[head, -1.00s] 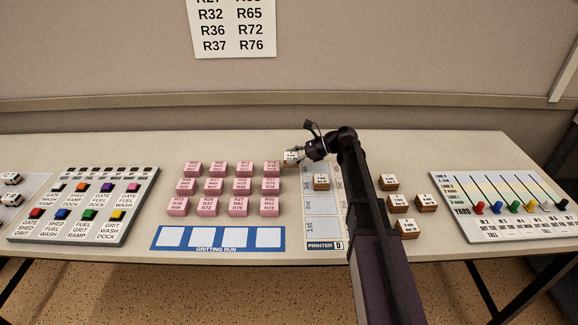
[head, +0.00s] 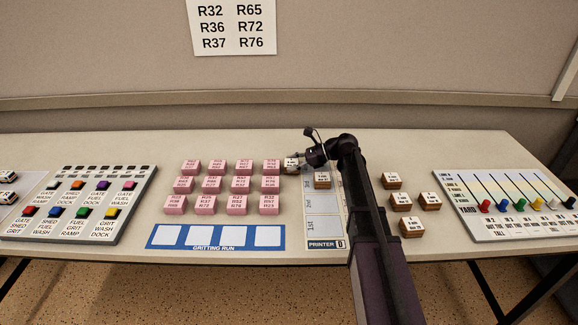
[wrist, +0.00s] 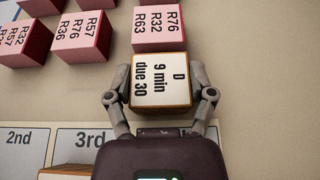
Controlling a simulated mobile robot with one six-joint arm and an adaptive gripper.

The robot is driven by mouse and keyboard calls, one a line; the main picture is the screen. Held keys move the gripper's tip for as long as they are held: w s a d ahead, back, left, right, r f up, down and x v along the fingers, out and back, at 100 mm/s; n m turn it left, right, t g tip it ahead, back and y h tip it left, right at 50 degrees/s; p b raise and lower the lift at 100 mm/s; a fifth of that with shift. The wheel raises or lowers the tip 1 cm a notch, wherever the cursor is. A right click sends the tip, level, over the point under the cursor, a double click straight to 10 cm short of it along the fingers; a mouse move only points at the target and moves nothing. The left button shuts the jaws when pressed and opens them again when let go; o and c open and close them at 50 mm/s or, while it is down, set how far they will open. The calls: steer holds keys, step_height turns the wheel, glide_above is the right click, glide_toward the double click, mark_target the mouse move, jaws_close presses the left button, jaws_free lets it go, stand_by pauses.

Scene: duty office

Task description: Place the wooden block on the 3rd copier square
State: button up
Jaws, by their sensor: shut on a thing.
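My gripper (wrist: 160,95) is shut on a wooden block (wrist: 160,80) with a white top reading "D 9 min due 30". In the head view the held block (head: 291,164) is just right of the back row of pink blocks and left of the strip marked PRINTER D (head: 325,243). I cannot tell whether it touches the table. The strip has squares marked 1st, 2nd and 3rd. The 3rd square (wrist: 90,140) is lower left of my gripper in the wrist view. Another wooden block (head: 322,181) stands beyond the 2nd square, at the 3rd. My arm hides the strip's far end.
Pink blocks (head: 240,184) stand in rows to the left, one close beside the held block. Several wooden blocks (head: 401,201) stand right of my arm. A gritting run board (head: 160,241) lies in front. Button (head: 150,181) and yard (head: 470,238) panels flank the table.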

steer(key=shift+f, duration=0.1)
steer(key=o, duration=1.1)
steer(key=shift+d+r, duration=0.1)
steer(key=shift+r, duration=0.15)
steer(key=shift+d+r+p, duration=0.15)
steer(key=shift+d+p, duration=0.15)
steer(key=shift+d, duration=0.05)
steer(key=p+v, duration=0.3)
steer(key=v, duration=0.6)
steer(key=shift+d+r+p, duration=0.15)
steer(key=shift+d+p, duration=0.2)
steer(key=shift+s+d+r, duration=0.1)
steer(key=shift+d+r, duration=0.05)
steer(key=shift+d, duration=0.45)
